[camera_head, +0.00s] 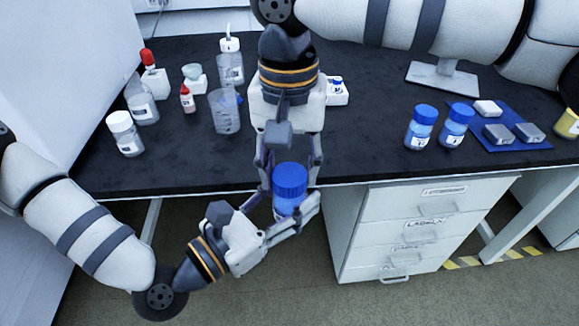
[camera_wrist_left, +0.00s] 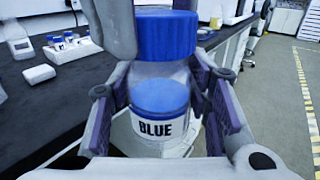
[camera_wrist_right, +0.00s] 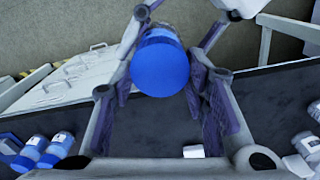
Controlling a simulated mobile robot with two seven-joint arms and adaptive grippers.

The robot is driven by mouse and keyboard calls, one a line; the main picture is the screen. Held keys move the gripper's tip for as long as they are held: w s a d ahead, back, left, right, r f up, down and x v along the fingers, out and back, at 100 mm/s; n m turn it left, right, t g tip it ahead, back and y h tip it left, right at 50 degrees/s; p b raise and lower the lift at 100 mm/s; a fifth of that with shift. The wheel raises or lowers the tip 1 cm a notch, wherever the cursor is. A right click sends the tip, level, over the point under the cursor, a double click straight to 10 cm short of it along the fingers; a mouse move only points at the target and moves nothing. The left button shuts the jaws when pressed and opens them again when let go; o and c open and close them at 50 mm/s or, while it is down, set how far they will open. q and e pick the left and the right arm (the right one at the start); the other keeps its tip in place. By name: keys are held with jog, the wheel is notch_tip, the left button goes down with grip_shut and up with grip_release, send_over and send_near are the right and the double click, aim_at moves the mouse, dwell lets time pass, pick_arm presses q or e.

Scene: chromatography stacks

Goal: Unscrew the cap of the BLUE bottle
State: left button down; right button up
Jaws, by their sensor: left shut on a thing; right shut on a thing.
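The blue bottle (camera_wrist_left: 158,125) is clear with blue contents, a white label reading BLUE and a blue screw cap (camera_head: 290,180). It is upright, held off the table in front of the table's edge. My left gripper (camera_head: 285,222) is shut on the bottle's body from the side; its fingers flank the body in the left wrist view. My right gripper (camera_head: 288,172) comes down from above, shut on the cap. The cap (camera_wrist_right: 160,66) lies between its fingertips in the right wrist view. The cap sits on the bottle's neck; I cannot tell whether it has turned.
Two other blue-capped bottles (camera_head: 421,127) (camera_head: 456,124) stand at the right of the black table (camera_head: 360,165), beside a blue mat (camera_head: 508,148) with grey blocks. Glassware, including a beaker (camera_head: 224,112), and a white-capped bottle (camera_head: 124,133) stand left. A drawer cabinet (camera_head: 350,235) is below.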

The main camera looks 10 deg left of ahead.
aim_at(289, 171)
pick_arm(q)
jog(key=shift+s+d+f, duration=0.15)
jog(key=shift+s, duration=0.1)
pick_arm(e)
jog(key=shift+w+a+r, duration=0.1)
jog(key=shift+w+r, duration=0.05)
jog(key=shift+r, duration=0.65)
pick_arm(q)
jog(key=shift+w, duration=0.1)
pick_arm(e)
jog(key=shift+r, duration=0.1)
jog(key=shift+r, duration=0.15)
pick_arm(q)
jog(key=shift+w, duration=0.1)
pick_arm(e)
notch_tip(289, 171, up, 4)
jog(key=shift+f, duration=0.2)
pick_arm(q)
jog(key=shift+w+a, duration=0.1)
jog(key=shift+a, duration=0.1)
